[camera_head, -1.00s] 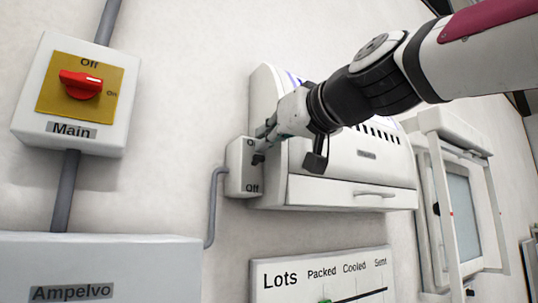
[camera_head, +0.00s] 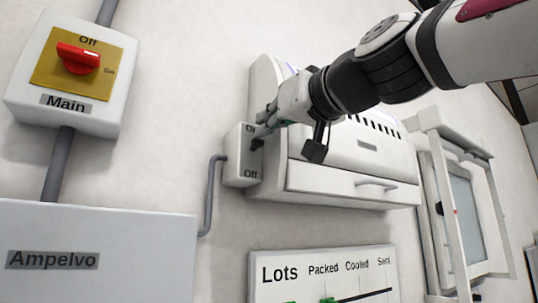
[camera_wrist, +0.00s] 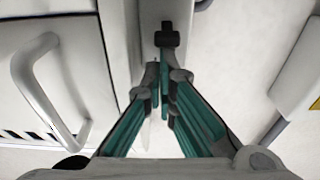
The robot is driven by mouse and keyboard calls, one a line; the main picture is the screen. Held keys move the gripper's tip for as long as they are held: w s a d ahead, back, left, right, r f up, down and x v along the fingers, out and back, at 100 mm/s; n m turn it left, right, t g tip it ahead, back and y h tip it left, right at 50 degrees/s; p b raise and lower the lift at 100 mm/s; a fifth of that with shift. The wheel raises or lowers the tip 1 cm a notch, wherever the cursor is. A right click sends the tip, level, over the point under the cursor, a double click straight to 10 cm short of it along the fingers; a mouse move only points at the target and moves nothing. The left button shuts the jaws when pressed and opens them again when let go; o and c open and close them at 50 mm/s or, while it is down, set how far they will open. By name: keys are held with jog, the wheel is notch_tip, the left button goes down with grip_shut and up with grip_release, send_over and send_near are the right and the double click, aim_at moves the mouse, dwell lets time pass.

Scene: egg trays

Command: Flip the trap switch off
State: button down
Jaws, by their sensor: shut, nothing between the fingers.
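The trap switch is a small white wall box (camera_head: 236,162) marked "On" at the top and "Off" at the bottom, on the left side of the white trap unit (camera_head: 350,148). Its black lever (camera_head: 256,145) sits between the two labels; the wrist view also shows a black lever (camera_wrist: 167,36) just beyond my fingertips. My gripper (camera_head: 262,130) is shut and empty, its tips at the lever from the upper right. In the wrist view the teal fingers (camera_wrist: 160,72) meet close to the lever. I cannot tell whether they touch it.
A "Main" box (camera_head: 65,118) with a red knob (camera_head: 78,58) is at upper left. Below it is a box marked "Ampelvo" (camera_head: 120,235). A "Lots" board (camera_head: 300,258) hangs under the trap unit. A framed window panel (camera_head: 462,215) is at right.

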jog(key=shift+s+d+f+t+y+b, duration=0.2)
jog(key=shift+f+t+y+b, duration=0.55)
jog(key=shift+b, duration=3.35)
jog(key=shift+s+d+f+t+y+b, duration=0.15)
jog(key=shift+f+t+y+b, duration=0.6)
jog(key=shift+b, duration=3.3)
jog(key=shift+s+r+t+h, duration=0.15)
jog(key=shift+r+t+h, duration=0.15)
jog(key=shift+r, duration=0.2)
jog(key=r+v, duration=0.1)
jog(key=v, duration=0.8)
jog(key=shift+s+d+r+p, duration=0.15)
jog(key=shift+s+d+p, duration=0.15)
jog(key=shift+s, duration=0.15)
